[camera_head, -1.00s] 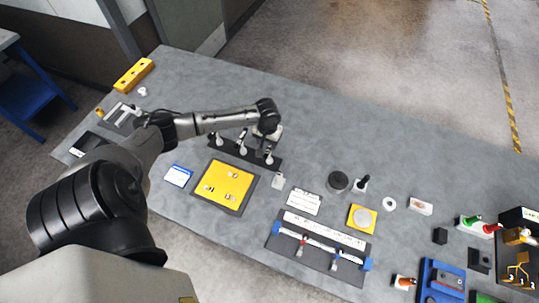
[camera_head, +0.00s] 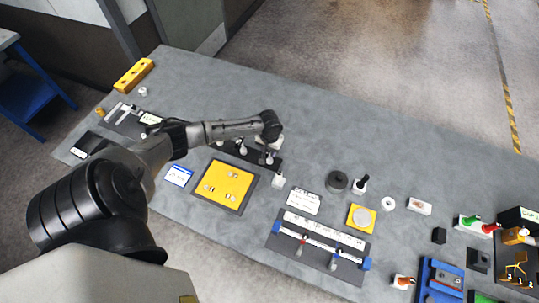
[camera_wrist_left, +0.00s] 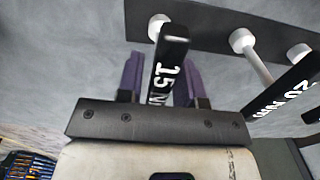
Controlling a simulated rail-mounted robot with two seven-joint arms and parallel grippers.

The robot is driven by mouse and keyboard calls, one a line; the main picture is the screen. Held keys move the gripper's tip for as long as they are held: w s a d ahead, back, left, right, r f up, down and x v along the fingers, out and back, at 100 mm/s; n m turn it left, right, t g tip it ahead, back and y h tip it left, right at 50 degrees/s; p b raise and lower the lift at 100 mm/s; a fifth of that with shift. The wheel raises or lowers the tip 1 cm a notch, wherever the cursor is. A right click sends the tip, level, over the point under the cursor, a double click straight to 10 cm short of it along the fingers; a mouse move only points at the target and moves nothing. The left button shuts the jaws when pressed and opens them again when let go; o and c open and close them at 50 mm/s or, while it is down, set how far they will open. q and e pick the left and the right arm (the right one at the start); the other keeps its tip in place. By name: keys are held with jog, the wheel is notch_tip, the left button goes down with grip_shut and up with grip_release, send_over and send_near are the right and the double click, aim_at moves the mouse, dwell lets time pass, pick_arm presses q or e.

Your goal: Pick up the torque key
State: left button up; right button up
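Several torque keys with black handles and pale metal shafts stand at a dark rack (camera_head: 255,157). In the left wrist view, a torque key marked "15 N" (camera_wrist_left: 172,62) has its handle between the two purple fingers of my left gripper (camera_wrist_left: 160,78). A gap shows on the left side of the handle, and the fingers look open. Another torque key marked "20 NM" (camera_wrist_left: 290,88) is to the right. In the head view, my left gripper (camera_head: 269,146) is over the rack's right end, its fingertips mostly hidden. My right gripper is not in view.
A yellow mat (camera_head: 229,184) with small parts lies in front of the rack. A white card (camera_head: 303,201), a dark round weight (camera_head: 337,181) and a yellow square plate (camera_head: 361,217) lie to the right.

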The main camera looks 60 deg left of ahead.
pick_arm(q)
grip_shut()
jog(key=shift+r, duration=0.1)
